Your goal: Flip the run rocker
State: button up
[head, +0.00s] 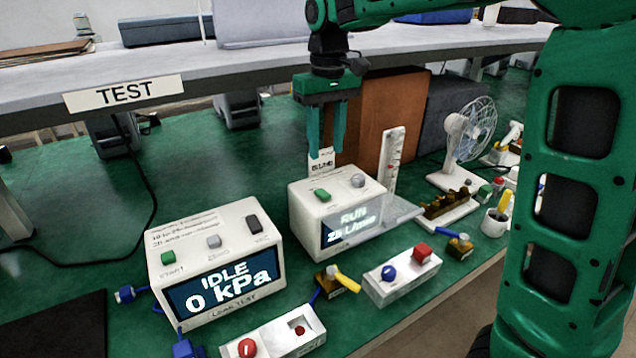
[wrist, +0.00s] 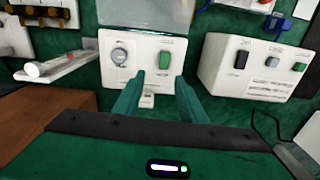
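The middle white box (head: 300,225) has a screen that reads RUN and 25 L/min. On its top are a green rocker (head: 321,195) and a grey round knob (head: 357,181). In the wrist view the green rocker (wrist: 164,60) and the knob (wrist: 120,57) show from the opposite side. The small lettering beside them is unreadable. A clear panel (head: 388,209) sticks out from the box's front, partly over the screen. My gripper (head: 326,150) is above and behind the box, fingers down and apart, with nothing between them. It touches no control that I can see.
The left white box (head: 160,275) reads IDLE and 0 kPa, with green, grey and black controls. Small switch boxes (head: 380,288) and valves stand in front. A fan (head: 465,130), a gauge post (head: 391,160) and a brown box (head: 385,110) stand right and behind. A shelf marked TEST (head: 123,93) runs behind.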

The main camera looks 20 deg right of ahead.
aim_at(320, 190)
jog(key=f, duration=0.7)
jog(key=a+f, duration=0.1)
jog(key=f, duration=0.2)
jog(key=shift+w+a+f, duration=0.1)
jog(key=shift+w+f, duration=0.1)
jog(key=shift+f, duration=0.15)
grip_shut()
